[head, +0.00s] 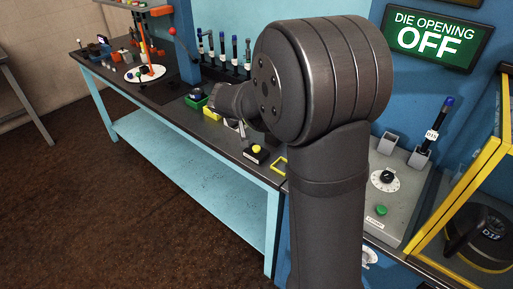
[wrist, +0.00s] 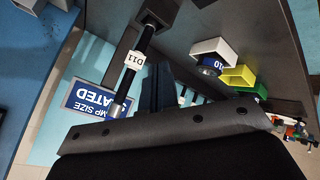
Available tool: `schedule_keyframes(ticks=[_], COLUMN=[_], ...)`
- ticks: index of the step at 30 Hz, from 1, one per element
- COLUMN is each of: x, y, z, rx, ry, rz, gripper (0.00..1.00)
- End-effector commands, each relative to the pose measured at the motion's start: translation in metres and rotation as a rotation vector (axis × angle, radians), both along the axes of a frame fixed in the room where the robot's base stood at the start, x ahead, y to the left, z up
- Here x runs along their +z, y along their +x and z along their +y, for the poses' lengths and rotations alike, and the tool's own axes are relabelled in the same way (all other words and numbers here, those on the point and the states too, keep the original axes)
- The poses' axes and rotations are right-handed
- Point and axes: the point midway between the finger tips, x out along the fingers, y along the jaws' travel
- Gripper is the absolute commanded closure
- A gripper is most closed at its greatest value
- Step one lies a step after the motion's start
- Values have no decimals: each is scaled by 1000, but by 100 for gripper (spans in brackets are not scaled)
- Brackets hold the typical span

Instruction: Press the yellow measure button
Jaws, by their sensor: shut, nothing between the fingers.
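A round yellow button (head: 257,149) sits on a small black box near the front edge of the long bench in the head view. I take it to be the measure button; no label on it can be read. I cannot make it out in the wrist view. My gripper (wrist: 159,75) shows in the wrist view as dark fingers close together, shut and empty. In the head view my arm's large dark joint and link cover much of the middle, and the fingers cannot be made out clearly. My wrist is above the bench, behind and left of the button, apart from it.
A yellow bin (head: 212,114) and a green bin (head: 196,101) stand left of the button. A yellow square frame (head: 280,165) lies to its right. A grey panel with a green button (head: 382,210) is farther right. A sign (head: 437,38) reads "DIE OPENING OFF".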

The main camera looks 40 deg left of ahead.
Motion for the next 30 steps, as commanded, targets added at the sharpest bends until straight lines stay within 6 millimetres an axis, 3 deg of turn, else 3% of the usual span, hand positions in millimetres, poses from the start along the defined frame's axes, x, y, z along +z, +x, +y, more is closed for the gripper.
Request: schedule_keyframes(ticks=[14,30], x=[-9,-77], y=[0,0], z=[0,0], rx=[1,0], ry=[-2,-2], rz=[0,0], gripper=[100,100])
